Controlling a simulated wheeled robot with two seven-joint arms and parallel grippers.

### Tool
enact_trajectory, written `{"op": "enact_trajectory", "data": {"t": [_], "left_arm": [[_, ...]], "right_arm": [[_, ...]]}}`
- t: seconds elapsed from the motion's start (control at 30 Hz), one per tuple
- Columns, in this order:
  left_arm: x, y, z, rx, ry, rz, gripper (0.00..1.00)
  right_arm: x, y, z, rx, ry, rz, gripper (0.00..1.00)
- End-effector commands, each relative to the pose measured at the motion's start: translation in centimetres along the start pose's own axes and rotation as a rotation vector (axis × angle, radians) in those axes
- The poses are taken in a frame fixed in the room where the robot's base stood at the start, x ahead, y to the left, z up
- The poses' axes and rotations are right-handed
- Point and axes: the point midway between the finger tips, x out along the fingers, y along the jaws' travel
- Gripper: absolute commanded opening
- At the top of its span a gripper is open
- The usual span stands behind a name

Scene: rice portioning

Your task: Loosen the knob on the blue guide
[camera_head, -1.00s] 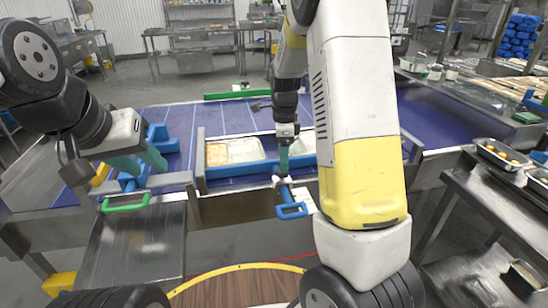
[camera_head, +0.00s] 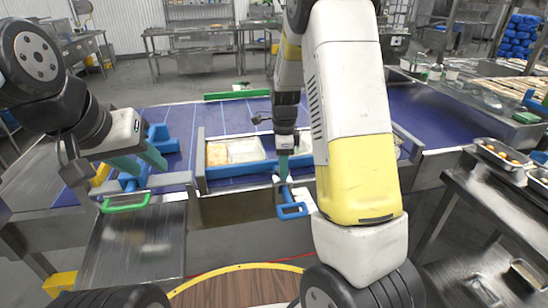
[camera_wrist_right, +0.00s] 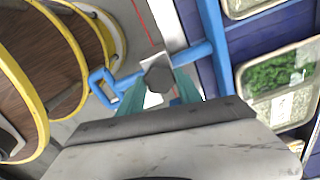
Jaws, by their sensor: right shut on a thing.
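The blue guide (camera_head: 240,169) is a long rail along the near side of the conveyor, and it also shows in the right wrist view (camera_wrist_right: 214,45). A grey knob (camera_wrist_right: 158,78) sits where its crosspiece meets the blue loop handle (camera_head: 291,211). My right gripper (camera_head: 284,180) is at this joint. In the right wrist view its green fingers (camera_wrist_right: 158,92) are on both sides of the knob and shut on it. My left gripper (camera_head: 138,167) is held at the left, with its green fingers apart, above a blue bracket (camera_head: 160,140); nothing shows between them.
Trays with food (camera_head: 236,150) stand behind the rail on the blue conveyor (camera_head: 330,100). A green handle (camera_head: 126,203) is at the left by a metal chute (camera_head: 140,245). A steel table with trays (camera_head: 505,156) stands at the right.

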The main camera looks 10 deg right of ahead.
Motion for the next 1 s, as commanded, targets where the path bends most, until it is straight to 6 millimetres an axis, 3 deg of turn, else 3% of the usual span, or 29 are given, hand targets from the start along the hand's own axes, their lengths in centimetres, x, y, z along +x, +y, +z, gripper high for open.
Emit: {"op": "enact_trajectory", "data": {"t": [0.37, 1.0], "left_arm": [[0.00, 0.00, 0.00, 0.000, 0.000, 0.000, 0.36], [0.00, 0.00, 0.00, 0.000, 0.000, 0.000, 0.36]], "right_arm": [[-0.07, -0.05, 0.05, -0.119, -0.001, -0.002, 0.01], [-0.13, -0.16, 0.05, -0.697, -0.001, -0.003, 0.01]]}}
